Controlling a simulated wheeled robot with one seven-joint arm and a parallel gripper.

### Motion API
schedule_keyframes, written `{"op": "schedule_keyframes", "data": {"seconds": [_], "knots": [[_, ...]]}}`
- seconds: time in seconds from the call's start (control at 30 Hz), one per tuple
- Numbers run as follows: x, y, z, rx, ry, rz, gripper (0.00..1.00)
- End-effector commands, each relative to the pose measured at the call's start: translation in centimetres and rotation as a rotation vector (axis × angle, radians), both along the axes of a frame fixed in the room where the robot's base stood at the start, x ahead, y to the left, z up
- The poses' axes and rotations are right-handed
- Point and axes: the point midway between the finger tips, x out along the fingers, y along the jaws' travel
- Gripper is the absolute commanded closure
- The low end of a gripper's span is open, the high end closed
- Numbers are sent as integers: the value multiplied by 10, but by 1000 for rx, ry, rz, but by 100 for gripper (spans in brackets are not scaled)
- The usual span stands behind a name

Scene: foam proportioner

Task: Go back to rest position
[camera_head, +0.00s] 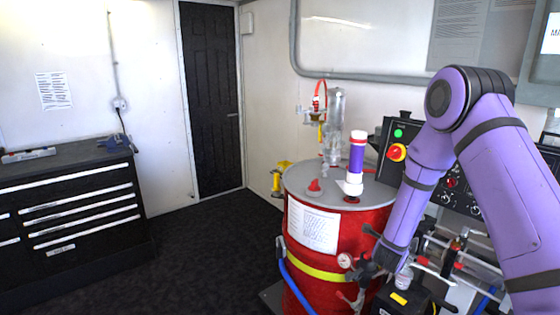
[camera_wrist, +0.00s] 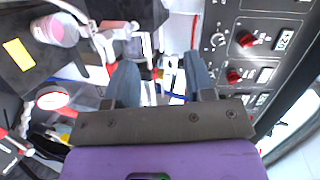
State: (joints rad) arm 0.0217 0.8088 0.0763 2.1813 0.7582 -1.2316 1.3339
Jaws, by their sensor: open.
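My purple arm reaches down at the right of the head view. My gripper (camera_head: 368,272) is low, in front of the right side of the red drum (camera_head: 345,243). In the wrist view my gripper (camera_wrist: 160,78) shows two dark, blue-grey fingers spread apart, with nothing held between them. Pipe fittings and a red-and-white part show beyond the gap. Whether the fingertips touch anything is not clear.
A control panel (camera_wrist: 255,45) with red knobs lies close on the right in the wrist view. A gauge (camera_head: 345,260) and hoses are near the gripper. A black tool cabinet (camera_head: 80,215) stands left. The dark floor (camera_head: 215,250) between is clear.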

Motion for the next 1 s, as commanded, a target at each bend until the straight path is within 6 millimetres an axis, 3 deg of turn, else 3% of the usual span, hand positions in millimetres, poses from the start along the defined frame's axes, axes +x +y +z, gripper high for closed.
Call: {"op": "schedule_keyframes", "data": {"seconds": [0.03,0.23,0.47,0.77,1.0], "knots": [[3,5,19,4,21,38,51],[6,26,78,-2,142,208,51],[-11,52,143,-58,277,424,51],[-62,81,219,-196,447,711,51],[-124,98,266,-350,584,931,51]]}}
